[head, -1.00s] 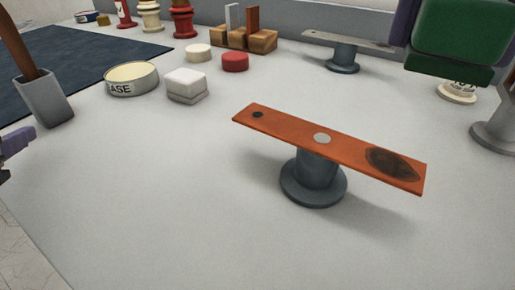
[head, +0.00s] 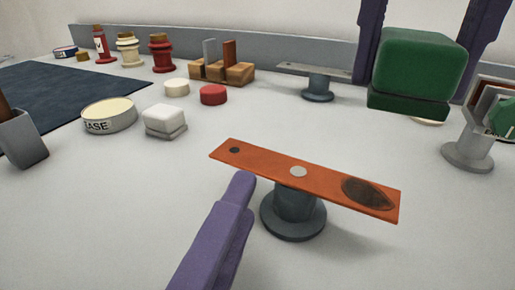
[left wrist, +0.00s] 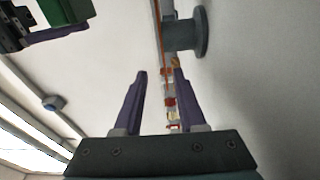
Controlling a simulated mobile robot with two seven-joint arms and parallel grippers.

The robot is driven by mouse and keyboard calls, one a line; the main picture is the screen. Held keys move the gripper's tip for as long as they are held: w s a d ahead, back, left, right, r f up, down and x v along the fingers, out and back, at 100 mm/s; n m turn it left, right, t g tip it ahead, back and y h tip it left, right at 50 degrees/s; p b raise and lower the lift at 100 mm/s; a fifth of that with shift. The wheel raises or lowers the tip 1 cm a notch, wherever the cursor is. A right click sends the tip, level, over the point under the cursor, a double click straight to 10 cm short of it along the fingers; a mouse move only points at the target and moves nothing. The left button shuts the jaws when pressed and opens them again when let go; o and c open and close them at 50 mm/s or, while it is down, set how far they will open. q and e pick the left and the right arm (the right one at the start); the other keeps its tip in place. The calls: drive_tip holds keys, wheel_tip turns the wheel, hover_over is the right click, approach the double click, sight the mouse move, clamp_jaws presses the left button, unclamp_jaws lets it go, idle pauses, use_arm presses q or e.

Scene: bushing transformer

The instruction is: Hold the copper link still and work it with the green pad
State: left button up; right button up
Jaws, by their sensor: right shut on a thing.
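The copper link (head: 265,168) is a flat orange bar on a grey pedestal (head: 294,214). It has a small dark spot near its left end, a pale disc in the middle and a large dark patch near its right end. My left gripper (head: 236,185) is beside the link's left end in the head view. In the left wrist view its fingers (left wrist: 159,70) are spread, with the link (left wrist: 157,22) edge-on ahead between them; I see no contact. My right gripper (head: 424,45) is shut on the green pad (head: 415,68), raised behind the link's right end.
A second pedestal with a grey bar (head: 318,86) stands behind. A grey stand (head: 468,155) is at the right. A labelled tin (head: 108,117), white block (head: 165,119) and red cap (head: 213,95) lie left, near a dark mat (head: 55,88). The front table is clear.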

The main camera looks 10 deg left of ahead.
sight(268, 150)
use_arm(q)
drive_tip(key=shift+f+n+y, duration=0.25)
drive_tip(key=shift+n+y, duration=0.05)
drive_tip(key=shift+w, duration=0.4)
drive_tip(key=w, duration=0.3)
drive_tip(key=w+d, duration=0.1)
drive_tip(key=w, duration=0.6)
drive_tip(key=shift+w+d, duration=0.3)
drive_tip(key=shift+w, duration=0.1)
clamp_jaws()
idle(0.3)
